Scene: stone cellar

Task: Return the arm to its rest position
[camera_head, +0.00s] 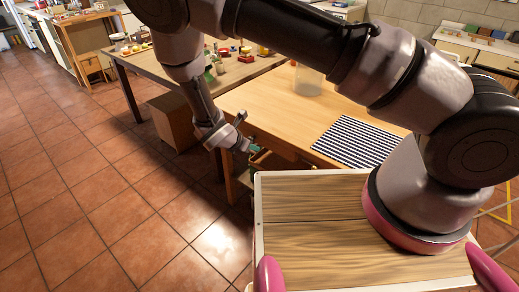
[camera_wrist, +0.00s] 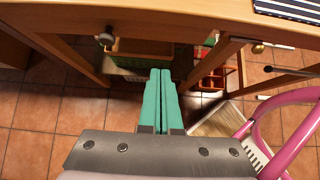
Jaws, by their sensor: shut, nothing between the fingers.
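My gripper (camera_head: 254,149) is shut and empty, with its two teal fingers pressed together. In the head view it hangs low at the near left edge of the wooden table (camera_head: 262,97), just left of a wooden drawer-like box. In the wrist view the closed fingertips (camera_wrist: 160,72) point toward that box (camera_wrist: 150,52), which shows below the tabletop edge. Whether the fingers touch it I cannot tell. My arm reaches from its base at right, up across the top of the picture and down to the gripper.
A striped cloth (camera_head: 358,142) and a clear container (camera_head: 307,80) are on the table. A farther table (camera_head: 160,68) holds several small items. A cardboard-coloured box (camera_head: 176,121) stands beneath. A red rack (camera_wrist: 214,78) shows under the table. The tiled floor (camera_head: 90,170) at left is open.

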